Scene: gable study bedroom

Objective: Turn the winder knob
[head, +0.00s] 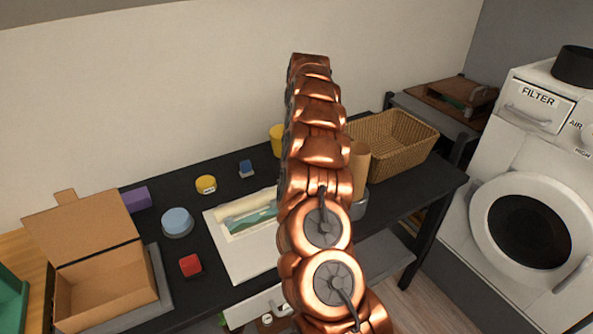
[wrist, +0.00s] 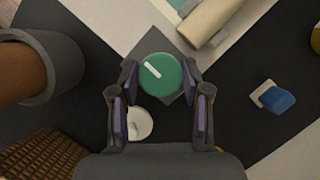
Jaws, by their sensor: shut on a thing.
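In the wrist view, a round green knob (wrist: 158,83) with a white line on its top sits between the fingers of my gripper (wrist: 160,76). The line slants from upper left to lower right. My gripper is shut on the knob, with one finger on its left side and one on its right. In the head view, my copper arm covers the knob and my gripper. A cream roll (wrist: 212,22) on a white sheet lies just beyond the knob; the roll also shows in the head view (head: 240,206).
A brown cylinder (head: 359,162) in a grey holder (wrist: 50,82) and a wicker basket (head: 408,146) stand close by. A white disc (wrist: 139,124) lies below the fingers. A blue block (head: 246,169), red block (head: 190,265) and cardboard box (head: 108,283) are leftward.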

